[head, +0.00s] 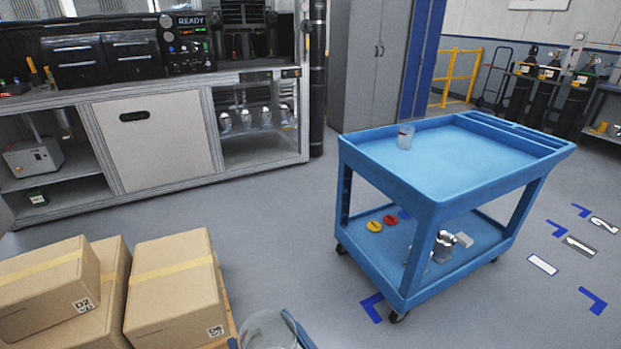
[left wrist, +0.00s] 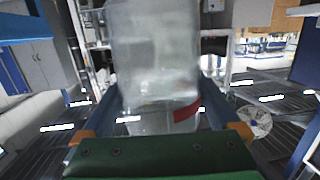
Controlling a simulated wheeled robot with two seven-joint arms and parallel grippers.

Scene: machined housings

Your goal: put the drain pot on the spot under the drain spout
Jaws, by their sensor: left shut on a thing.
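The drain pot, a clear, slightly cloudy cup (head: 266,328), is at the bottom edge of the head view, partly cut off. My left gripper (head: 268,341) is shut on it, with blue fingers on its two sides. In the left wrist view the pot (left wrist: 155,60) fills the middle, with a red mark low on its side, between the fingers of the gripper (left wrist: 160,112). I cannot make out a drain spout or the spot under it. My right gripper is not in view.
Cardboard boxes (head: 172,290) are at lower left. A workbench (head: 155,140) lines the back left. Floor between is clear.

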